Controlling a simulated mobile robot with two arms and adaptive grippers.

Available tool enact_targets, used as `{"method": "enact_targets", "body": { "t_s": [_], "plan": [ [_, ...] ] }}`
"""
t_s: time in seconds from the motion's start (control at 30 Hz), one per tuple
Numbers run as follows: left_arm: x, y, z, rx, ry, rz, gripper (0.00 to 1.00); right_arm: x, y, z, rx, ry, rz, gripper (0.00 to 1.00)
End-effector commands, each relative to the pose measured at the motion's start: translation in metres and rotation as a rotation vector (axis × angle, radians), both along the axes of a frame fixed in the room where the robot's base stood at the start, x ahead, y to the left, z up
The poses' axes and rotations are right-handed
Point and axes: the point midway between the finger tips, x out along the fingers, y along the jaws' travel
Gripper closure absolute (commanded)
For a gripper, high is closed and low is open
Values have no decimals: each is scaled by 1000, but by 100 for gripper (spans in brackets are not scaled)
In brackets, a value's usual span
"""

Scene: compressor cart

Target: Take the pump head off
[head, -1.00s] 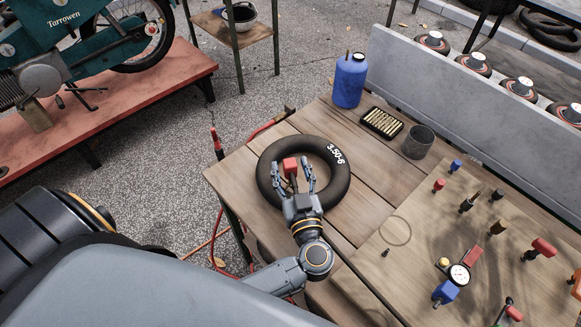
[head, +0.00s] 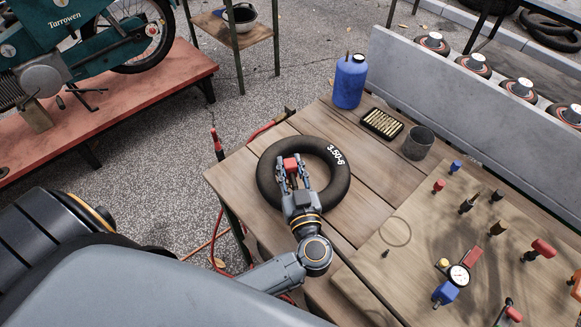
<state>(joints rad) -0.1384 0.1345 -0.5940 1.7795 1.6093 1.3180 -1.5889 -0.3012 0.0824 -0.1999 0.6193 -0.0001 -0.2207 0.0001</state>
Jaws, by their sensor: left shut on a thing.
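The black inner tube (head: 337,190), marked 3.50-6, lies flat on the wooden bench top. A small red pump head (head: 290,164) sits at the tube's inner side, within the ring's opening. My left gripper (head: 291,172) reaches over the near part of the tube and is shut on the pump head, with a finger on each side of it. The valve under the pump head is hidden by the gripper. My right gripper is not in view.
A blue bottle (head: 350,81), a black tray of brass pieces (head: 382,123) and a grey cup (head: 418,142) stand behind the tube. A tool board (head: 440,225) with a gauge (head: 459,275) lies at right. Bare planks (head: 375,170) lie between.

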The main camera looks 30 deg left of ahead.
Motion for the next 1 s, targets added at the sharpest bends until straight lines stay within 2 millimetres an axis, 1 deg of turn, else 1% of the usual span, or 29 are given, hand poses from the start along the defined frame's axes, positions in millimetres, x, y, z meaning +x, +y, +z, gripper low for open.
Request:
{"method": "enact_targets", "body": {
  "t_s": [0.13,0.23,0.27,0.4,0.5,0.53,0.6,0.73,0.8,0.9,1.0],
  "plan": [
    [0,0,15,-3,-4,2,100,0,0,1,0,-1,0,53],
    [-2,-1,33,-5,-3,2,100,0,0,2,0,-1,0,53],
    [-8,-3,38,-6,-1,1,100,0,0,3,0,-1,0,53],
    [-35,-10,71,-8,-2,3,100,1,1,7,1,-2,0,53],
    [-55,-17,92,-6,0,2,100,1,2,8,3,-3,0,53],
    [-63,-20,93,-5,3,1,100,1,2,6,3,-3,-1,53],
    [-80,-25,100,-3,4,2,100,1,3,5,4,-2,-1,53],
    [-105,-34,112,-3,3,1,100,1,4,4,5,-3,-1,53],
    [-115,-37,118,-3,2,2,100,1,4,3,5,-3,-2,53],
    [-125,-41,123,-1,2,1,100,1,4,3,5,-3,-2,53],
    [-131,-42,130,-1,1,2,100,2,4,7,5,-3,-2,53]
  ]
}}
